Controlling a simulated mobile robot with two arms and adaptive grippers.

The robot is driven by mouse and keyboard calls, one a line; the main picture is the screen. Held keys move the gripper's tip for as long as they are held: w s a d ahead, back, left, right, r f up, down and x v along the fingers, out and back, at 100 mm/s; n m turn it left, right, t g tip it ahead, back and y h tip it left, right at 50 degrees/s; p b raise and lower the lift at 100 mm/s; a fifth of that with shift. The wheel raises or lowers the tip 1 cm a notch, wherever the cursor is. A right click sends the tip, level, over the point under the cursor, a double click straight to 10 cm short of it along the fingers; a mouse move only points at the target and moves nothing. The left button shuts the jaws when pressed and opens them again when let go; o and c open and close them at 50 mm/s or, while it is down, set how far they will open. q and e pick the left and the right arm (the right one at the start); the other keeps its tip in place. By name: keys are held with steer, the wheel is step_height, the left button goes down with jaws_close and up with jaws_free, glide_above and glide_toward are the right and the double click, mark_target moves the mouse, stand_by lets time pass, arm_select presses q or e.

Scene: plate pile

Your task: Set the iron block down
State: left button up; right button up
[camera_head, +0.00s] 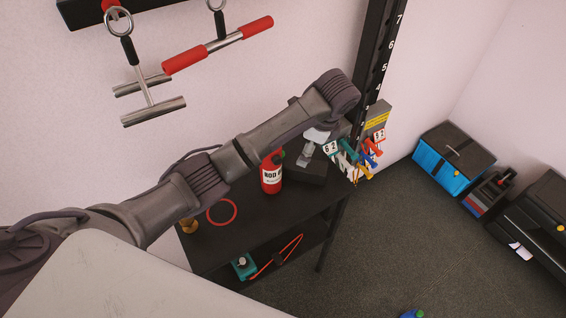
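My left arm reaches in from the left across the black table (212,257), with its wrist bent down at the far right end. My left gripper is mostly hidden behind the wrist, and I cannot see its fingers clearly. A pale grey metal piece (316,134) shows just below the forearm; I cannot tell whether it is part of the gripper or a separate thing. A dark block-like thing (307,170) is below it at the table's right end; I cannot tell if this is the iron block or if it is held. My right gripper is out of view.
A red bottle (271,175), red ring (222,211) and small brass-coloured piece (189,226) stand on the table. Coloured clamps (368,150) crowd its right end beside a numbered black post (377,60). Cable handles (218,45) hang above. A blue-black box (453,160) lies right.

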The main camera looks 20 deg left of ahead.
mark_target(298, 167)
arm_select(q)
steer(key=x, duration=0.5)
steer(key=d+x, duration=0.1)
steer(key=x, duration=0.1)
steer(key=shift+w+f+p, duration=0.3)
steer(key=shift+w+f, duration=0.05)
steer(key=shift+f, duration=0.05)
steer(key=shift+a+f, duration=0.25)
steer(key=shift+f, duration=0.05)
steer(key=shift+p+x, duration=0.55)
steer(key=shift+x, duration=1.75)
steer(key=shift+a+f, duration=0.15)
steer(key=shift+f, duration=0.2)
steer(key=c, duration=0.3)
steer(key=shift+s, duration=0.1)
jaws_close()
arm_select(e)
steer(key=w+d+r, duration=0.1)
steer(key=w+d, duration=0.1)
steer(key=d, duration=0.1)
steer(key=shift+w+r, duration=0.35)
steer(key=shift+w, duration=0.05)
